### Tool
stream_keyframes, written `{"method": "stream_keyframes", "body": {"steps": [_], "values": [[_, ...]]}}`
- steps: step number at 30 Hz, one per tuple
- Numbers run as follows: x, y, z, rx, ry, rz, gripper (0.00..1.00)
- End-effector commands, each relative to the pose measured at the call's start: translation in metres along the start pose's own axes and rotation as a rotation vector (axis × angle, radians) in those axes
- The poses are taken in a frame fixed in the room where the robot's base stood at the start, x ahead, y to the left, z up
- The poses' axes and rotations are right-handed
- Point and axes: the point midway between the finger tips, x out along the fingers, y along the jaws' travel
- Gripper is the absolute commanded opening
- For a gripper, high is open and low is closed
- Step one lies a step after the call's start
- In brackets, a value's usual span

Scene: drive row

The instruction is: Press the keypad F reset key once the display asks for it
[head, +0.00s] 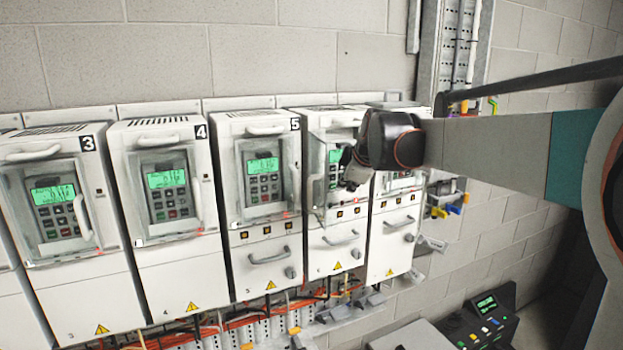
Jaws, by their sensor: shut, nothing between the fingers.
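A white drive cabinet (341,241), right of the one marked 5, stands behind my gripper. Its keypad's green display (335,157) is partly visible, with text too small to read. My gripper (350,174) is shut and empty, reaching in from the right in front of this keypad. It hides most of the keys, and I cannot tell whether it touches any. Other keypads with lit green displays show on drives 3 (53,194), 4 (166,179) and 5 (263,165). No F reset label is readable on any keypad.
Another white drive (394,245) stands at the row's right end, partly hidden by my arm. Handles and window frames stick out from the fronts. Orange cables (240,328) run below. A dark console (484,322) with coloured buttons stands at lower right.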

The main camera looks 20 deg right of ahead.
Motion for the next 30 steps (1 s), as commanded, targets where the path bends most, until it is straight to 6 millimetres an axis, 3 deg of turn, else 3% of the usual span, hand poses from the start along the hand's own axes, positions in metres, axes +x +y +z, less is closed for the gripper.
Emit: {"method": "stream_keyframes", "body": {"steps": [12, 22, 30], "values": [[-0.025, -0.019, 0.018, 0.0, -0.001, 0.0, 0.0], [-0.027, -0.021, 0.019, 0.0, 0.0, 0.0, 0.0], [-0.036, -0.024, -0.001, -0.053, -0.031, -0.004, 0.0]]}}
